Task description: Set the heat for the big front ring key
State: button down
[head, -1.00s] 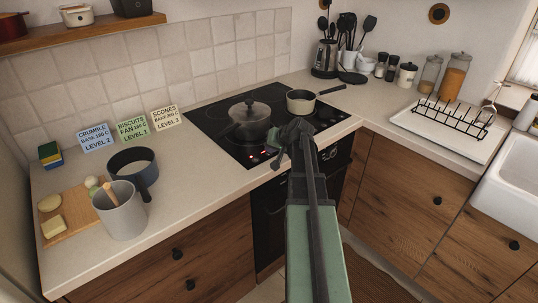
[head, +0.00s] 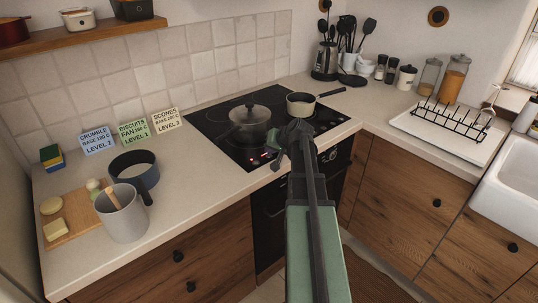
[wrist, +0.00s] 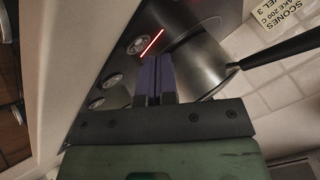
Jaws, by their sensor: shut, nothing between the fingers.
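The black glass hob (head: 222,115) is set in the worktop, with small red lights (head: 264,155) along its front edge. A lidded steel pot (head: 249,121) stands on its front left part and a smaller pan (head: 301,103) behind it to the right. My gripper (wrist: 154,62) is shut and empty; in the wrist view its tips lie over the dark panel, beside a glowing red line (wrist: 152,43) and a round grey control (wrist: 138,45). More round controls (wrist: 112,80) run down to the left. I cannot tell whether the tips touch the panel. In the head view my arm hides the fingertips.
Recipe cards (head: 133,132) lean on the tiles left of the hob. A dark saucepan (head: 136,170), a grey utensil pot (head: 122,214) and a chopping board (head: 72,226) stand on the left worktop. A dish rack (head: 451,118) is at right. The steel pot rises close beside my gripper.

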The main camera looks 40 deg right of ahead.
aim_at(272, 155)
notch_tip(272, 155, up, 5)
jog(key=p, duration=0.5)
jog(key=shift+d+r, duration=0.1)
jog(key=shift+r, duration=0.05)
dwell(2.6)
jog(key=shift+s+d+r, duration=0.1)
jog(key=shift+s+d, duration=0.05)
jog(key=shift+d, duration=0.15)
jog(key=d+r+p, duration=0.2)
jog(key=d, duration=0.6)
jog(key=d+r+p, duration=0.1)
jog(key=d+p, duration=0.1)
jog(key=d, duration=0.7)
jog(key=shift+d+r, duration=0.2)
jog(key=shift+r, duration=0.15)
